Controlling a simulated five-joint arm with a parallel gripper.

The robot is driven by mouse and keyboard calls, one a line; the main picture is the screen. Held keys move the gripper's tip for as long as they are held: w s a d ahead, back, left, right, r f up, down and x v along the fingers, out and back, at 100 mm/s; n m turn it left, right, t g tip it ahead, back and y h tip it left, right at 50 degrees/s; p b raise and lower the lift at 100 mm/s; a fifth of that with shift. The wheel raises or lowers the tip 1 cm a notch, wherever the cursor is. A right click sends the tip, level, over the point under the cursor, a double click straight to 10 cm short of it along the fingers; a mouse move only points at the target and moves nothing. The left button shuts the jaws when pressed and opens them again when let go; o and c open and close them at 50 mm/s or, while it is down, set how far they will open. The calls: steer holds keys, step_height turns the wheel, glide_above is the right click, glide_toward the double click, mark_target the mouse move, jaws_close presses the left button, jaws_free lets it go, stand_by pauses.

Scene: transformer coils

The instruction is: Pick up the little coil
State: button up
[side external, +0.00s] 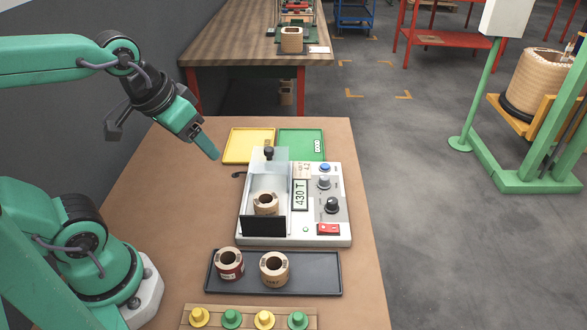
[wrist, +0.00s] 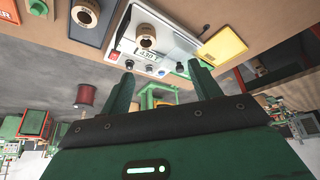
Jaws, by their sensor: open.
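Three small ring-shaped coils are in view. A tan coil (side external: 265,204) sits inside the clear-walled tester (side external: 265,240); the wrist view shows this coil too (wrist: 146,36). A dark red-sided coil (side external: 229,264) and a tan coil (side external: 274,270) stand upright on the dark tray (side external: 325,285). I cannot tell for sure which is the little one. My gripper (side external: 215,155) is open and empty, raised above the table, up and left of the tester and apart from every coil. Its two fingers are spread in the wrist view (wrist: 162,80).
A yellow tray (side external: 240,146) and a green tray (side external: 290,140) lie behind the tester. A wooden strip with several yellow and green knobs (side external: 232,318) lies at the front. The tester's clear walls and black front panel (side external: 264,226) surround its coil. The table's left part is bare.

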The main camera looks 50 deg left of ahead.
steer(key=w+d+f+n+g, duration=0.2)
steer(key=w+f+n, duration=0.15)
steer(key=w, duration=0.25)
steer(key=n+g, duration=0.2)
steer(key=g, duration=0.1)
glide_above(266, 206)
steer(key=a, duration=0.2)
steer(key=f, duration=0.5)
steer(key=w+f, duration=0.1)
steer(key=f, duration=0.2)
steer(key=shift+f, duration=0.35)
steer(key=shift+w+d+f+n, duration=0.15)
steer(key=shift+d+f+n, duration=0.1)
steer(key=shift+f, duration=0.25)
steer(key=shift+f, duration=0.15)
steer(key=shift+a+f, duration=0.1)
steer(key=shift+f, duration=1.05)
steer(key=shift+f, duration=0.1)
steer(key=shift+f, duration=2.5)
